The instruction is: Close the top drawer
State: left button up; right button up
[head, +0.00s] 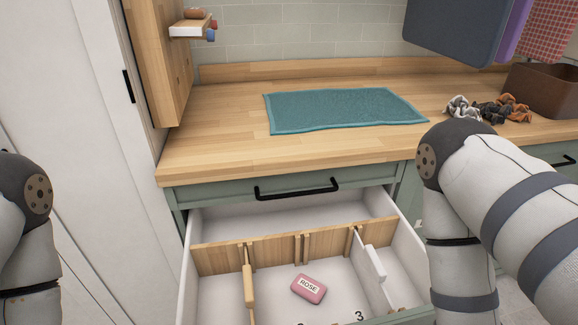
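A green drawer front (225,194) with a black bar handle (297,188) sits right under the wooden countertop and looks shut. Below it a white-walled drawer (190,285) is pulled far out. Its wooden dividers (275,248) split it into compartments. A pink soap bar marked ROSE (309,289) lies in the middle compartment, and a white upright object (375,263) stands by a right-hand divider. The open drawer's green front (408,317) only just shows at the bottom edge. Both my arms run down out of the picture, so neither gripper is visible.
A teal towel (343,109) lies flat on the countertop (220,128). Scrunchies (490,108) and a brown box (545,92) are at the back right. Cloths (455,28) hang above. A white cabinet door (95,120) stands left. My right arm is close to the open drawer's right side.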

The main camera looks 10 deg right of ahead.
aim_at(312, 236)
jog(key=k+l+z, duration=0.4)
jog(key=l+u, duration=0.5)
jog(key=u, duration=0.2)
jog(key=k+l+u, duration=0.15)
jog(key=u, duration=0.25)
